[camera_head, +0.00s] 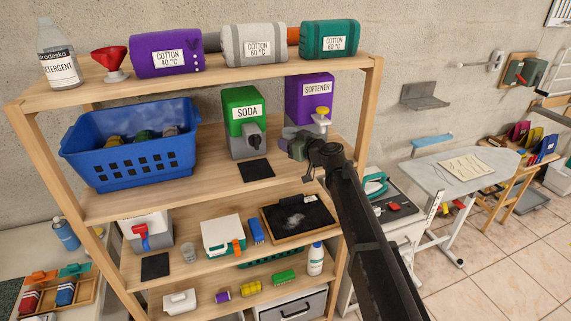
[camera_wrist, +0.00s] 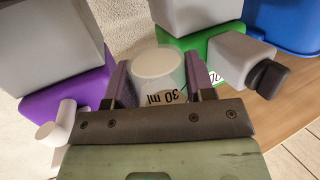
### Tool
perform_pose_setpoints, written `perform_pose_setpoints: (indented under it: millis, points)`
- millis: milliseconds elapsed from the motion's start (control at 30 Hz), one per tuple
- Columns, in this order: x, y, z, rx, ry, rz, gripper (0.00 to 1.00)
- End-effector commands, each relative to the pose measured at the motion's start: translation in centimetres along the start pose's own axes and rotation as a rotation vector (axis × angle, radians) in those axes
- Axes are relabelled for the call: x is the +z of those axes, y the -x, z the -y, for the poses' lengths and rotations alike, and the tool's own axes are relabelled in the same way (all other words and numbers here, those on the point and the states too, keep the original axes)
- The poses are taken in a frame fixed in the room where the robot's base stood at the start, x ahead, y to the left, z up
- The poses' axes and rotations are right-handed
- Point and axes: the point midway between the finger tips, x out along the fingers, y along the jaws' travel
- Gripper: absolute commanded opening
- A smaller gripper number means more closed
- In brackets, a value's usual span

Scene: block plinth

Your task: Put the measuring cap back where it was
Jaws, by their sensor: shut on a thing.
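The measuring cap (camera_wrist: 158,66) is a pale, see-through cup marked "30 ml", which reads upside down in the wrist view. My gripper (camera_wrist: 157,88) is shut on it, with one purple finger on each side. In the head view my gripper (camera_head: 290,133) is at the front of the upper shelf, between the soda dispenser (camera_head: 243,110) and the purple softener dispenser (camera_head: 309,97). The cap is hard to make out there. The softener dispenser has a yellow knob and a white spout (camera_head: 320,121). The soda dispenser is green and grey with a black knob.
A black mat (camera_head: 256,169) lies empty before the soda dispenser. Another black mat (camera_head: 155,267) and a clear cup (camera_head: 189,252) are on the shelf below. A blue basket (camera_head: 130,150) fills the upper shelf's left. A dark tray (camera_head: 298,218) stands below my gripper.

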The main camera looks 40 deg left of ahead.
Motion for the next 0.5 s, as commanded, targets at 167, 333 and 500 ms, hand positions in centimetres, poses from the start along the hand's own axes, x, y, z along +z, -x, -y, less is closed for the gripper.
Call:
perform_pose_setpoints:
  millis: [167,333,500]
  points:
    - [2.2,-0.3,0.0,0.000,0.000,0.000,0.23]
    - [5.1,-0.8,0.0,-0.001,0.000,0.000,0.23]
    - [6.1,-0.9,0.0,-0.001,0.000,0.000,0.23]
